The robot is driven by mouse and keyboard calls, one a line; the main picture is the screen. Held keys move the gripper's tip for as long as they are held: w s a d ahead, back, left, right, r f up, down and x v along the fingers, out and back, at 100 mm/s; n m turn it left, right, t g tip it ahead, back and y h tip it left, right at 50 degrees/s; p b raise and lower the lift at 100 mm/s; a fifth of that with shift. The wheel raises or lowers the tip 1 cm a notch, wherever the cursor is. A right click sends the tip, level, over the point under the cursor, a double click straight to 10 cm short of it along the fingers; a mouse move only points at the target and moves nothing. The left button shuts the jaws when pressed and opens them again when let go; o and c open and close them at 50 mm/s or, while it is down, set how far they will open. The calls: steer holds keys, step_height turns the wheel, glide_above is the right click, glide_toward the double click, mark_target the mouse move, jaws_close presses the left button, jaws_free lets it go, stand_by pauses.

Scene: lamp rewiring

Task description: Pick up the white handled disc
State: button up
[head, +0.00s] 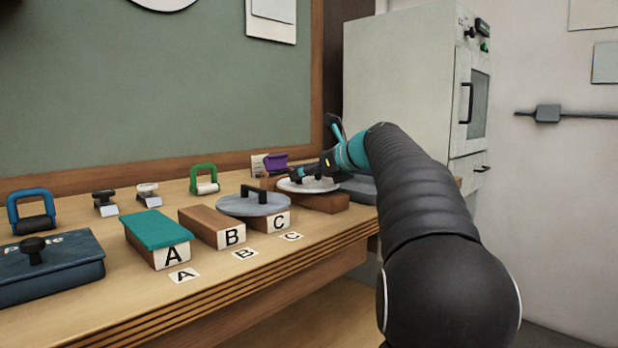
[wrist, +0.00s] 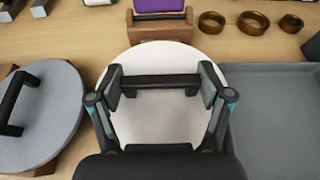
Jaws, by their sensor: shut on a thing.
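The white handled disc (head: 295,186) sits at the right part of the bench, on or just above a wooden block (head: 322,201); I cannot tell whether it touches. In the wrist view the white disc (wrist: 165,57) fills the middle, with a black bar handle across it. My gripper (head: 312,174) is over the disc. In the wrist view my gripper (wrist: 160,88) has its two fingers at the ends of the handle, shut on it. The near part of the disc is hidden by my gripper.
A grey handled disc (head: 254,204) lies close at left on block C. A grey tray (wrist: 275,110) is close at right. A purple-topped thing (wrist: 158,6) stands behind, with brass rings (wrist: 252,22). Blocks A (head: 157,240) and B (head: 212,228) stand farther left.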

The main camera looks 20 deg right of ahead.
step_height(320, 180, up, 4)
steer(key=shift+f+p, duration=0.25)
steer(key=shift+p, duration=0.35)
steer(key=w+d+r+p, duration=0.4)
steer(key=w+d+r, duration=0.1)
steer(key=d, duration=0.5)
steer(key=shift+d+r+p, duration=0.2)
steer(key=shift+r+p, duration=0.1)
steer(key=shift+r, duration=0.45)
